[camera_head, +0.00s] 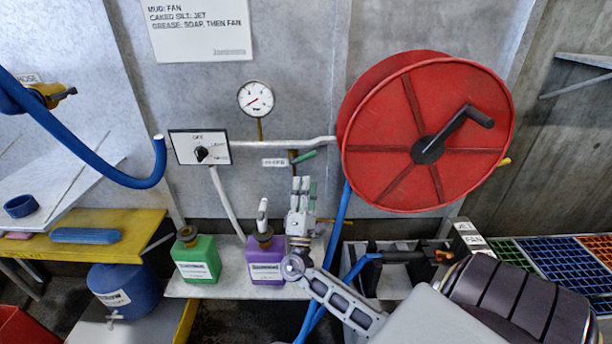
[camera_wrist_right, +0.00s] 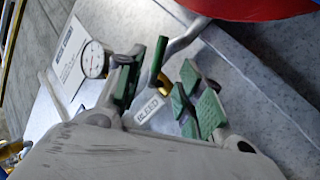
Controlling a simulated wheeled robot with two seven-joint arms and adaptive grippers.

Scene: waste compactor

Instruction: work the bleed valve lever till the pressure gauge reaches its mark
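The pressure gauge (camera_head: 255,98) is a round white dial on the wall, its red needle toward the lower left; its mark is too small to read. The bleed valve lever (camera_head: 303,157) has a green handle, tilted up to the right, beside the BLEED label (camera_head: 273,162). My right gripper (camera_head: 300,190) is just below the lever, pointing up. In the right wrist view its green-padded fingers (camera_wrist_right: 160,78) are spread, with the green lever (camera_wrist_right: 158,58) in the gap ahead, apparently not clamped. The gauge (camera_wrist_right: 94,60) also shows there. My left gripper is not in view.
A red hose reel (camera_head: 425,130) stands out from the wall to the right of the lever. A switch box (camera_head: 200,147) is at the left. A green bottle (camera_head: 197,258) and a purple bottle (camera_head: 265,260) stand on the shelf below. A blue hose (camera_head: 339,215) hangs beside my gripper.

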